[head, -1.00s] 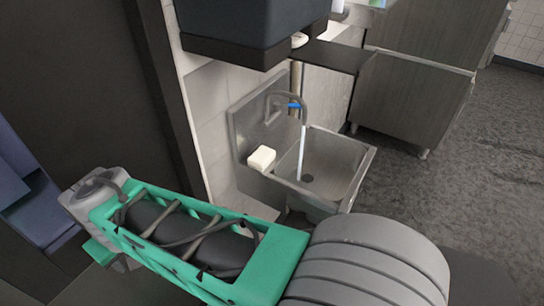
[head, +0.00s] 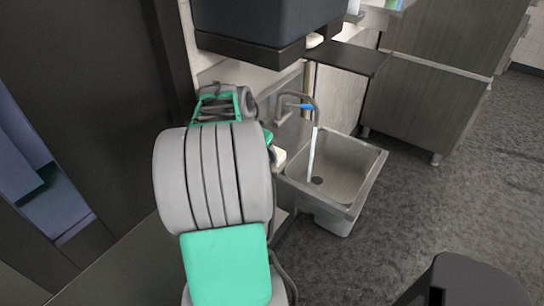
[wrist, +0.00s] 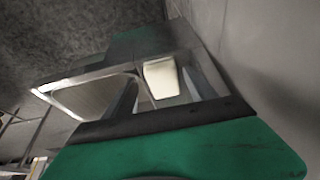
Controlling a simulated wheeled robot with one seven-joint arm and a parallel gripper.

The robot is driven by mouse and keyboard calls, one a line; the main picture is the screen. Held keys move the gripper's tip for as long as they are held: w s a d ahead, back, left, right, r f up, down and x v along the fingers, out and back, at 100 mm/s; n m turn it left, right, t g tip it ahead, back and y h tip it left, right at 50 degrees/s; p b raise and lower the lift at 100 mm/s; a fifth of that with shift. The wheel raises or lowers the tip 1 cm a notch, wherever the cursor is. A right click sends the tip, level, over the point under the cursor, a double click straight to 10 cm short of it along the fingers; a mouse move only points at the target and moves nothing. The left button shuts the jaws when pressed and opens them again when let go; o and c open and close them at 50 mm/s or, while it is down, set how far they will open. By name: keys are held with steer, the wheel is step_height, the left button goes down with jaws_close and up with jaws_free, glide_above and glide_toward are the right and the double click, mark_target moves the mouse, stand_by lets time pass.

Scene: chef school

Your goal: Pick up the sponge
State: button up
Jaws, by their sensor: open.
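The sponge is a pale, cream-white block. In the head view the sponge (head: 279,158) sits on the left ledge of the metal sink (head: 336,176), partly hidden behind my arm. In the wrist view the sponge (wrist: 161,79) shows in the gap between the two fingers of my gripper (wrist: 165,90). The fingers are open and the gripper holds nothing. I cannot tell how far the sponge is from the fingertips. In the head view my arm hides the fingers.
A tap (head: 311,125) with a blue lever stands over the basin, with a pale stream below it. A dark box-shaped fixture (head: 265,22) hangs above. The wall is close behind the sink. A metal cabinet (head: 430,90) and open floor lie to the right.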

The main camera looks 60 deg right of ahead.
mark_target(281, 154)
steer(key=shift+s+d, duration=0.15)
steer(key=shift+d, duration=0.9)
steer(key=x, duration=0.5)
steer(key=shift+d+p, duration=0.4)
steer(key=shift+d, duration=0.05)
steer(key=c, duration=1.2)
steer(key=shift+c, duration=0.2)
steer(key=shift+s+r, duration=0.1)
